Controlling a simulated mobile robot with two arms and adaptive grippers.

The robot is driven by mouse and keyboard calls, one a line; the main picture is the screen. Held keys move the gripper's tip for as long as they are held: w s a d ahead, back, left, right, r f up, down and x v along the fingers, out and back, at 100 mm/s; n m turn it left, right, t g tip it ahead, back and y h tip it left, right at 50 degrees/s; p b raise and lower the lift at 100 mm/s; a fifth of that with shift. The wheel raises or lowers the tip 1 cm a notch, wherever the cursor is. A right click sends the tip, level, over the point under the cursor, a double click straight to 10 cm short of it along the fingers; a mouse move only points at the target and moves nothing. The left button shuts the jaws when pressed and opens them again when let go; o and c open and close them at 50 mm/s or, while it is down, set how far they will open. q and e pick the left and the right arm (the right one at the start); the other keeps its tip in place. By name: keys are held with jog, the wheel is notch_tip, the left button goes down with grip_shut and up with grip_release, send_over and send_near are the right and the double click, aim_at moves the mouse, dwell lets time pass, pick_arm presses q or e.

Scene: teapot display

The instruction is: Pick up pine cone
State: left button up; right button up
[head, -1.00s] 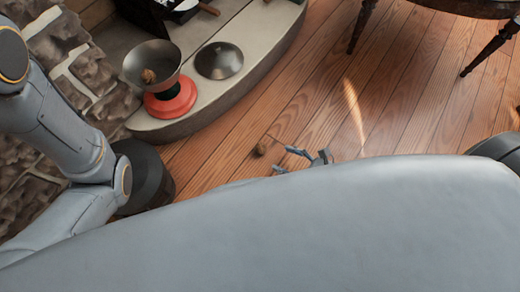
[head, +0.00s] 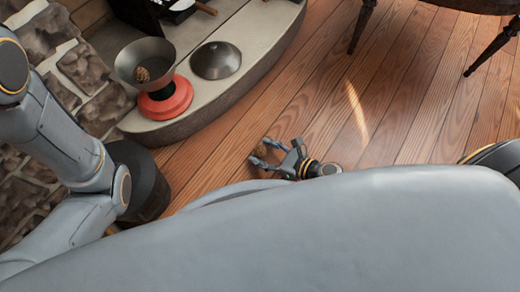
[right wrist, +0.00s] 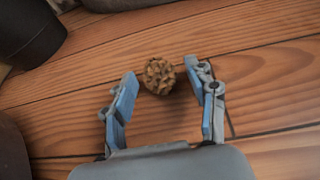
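A round brown pine cone (right wrist: 158,76) lies on the wooden floor, between the tips of my open right gripper (right wrist: 161,68) in the right wrist view. The blue-grey fingers stand on either side of it, with a visible gap to the left finger; the right tip is very close, and contact cannot be told. In the head view my right gripper (head: 262,151) is low over the floor, and its fingers partly hide the cone. My left gripper is not in view; only my left arm shows at the left.
A metal bowl (head: 128,66) holding another brown cone-like object (head: 142,74) stands on a red base (head: 168,103) on the stone hearth (head: 215,100). A metal lid (head: 216,60) lies beside it. A dark cylinder (head: 148,190) stands left. Dark table legs (head: 494,45) are upper right.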

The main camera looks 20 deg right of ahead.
jog(key=c, duration=0.6)
jog(key=shift+r, duration=0.1)
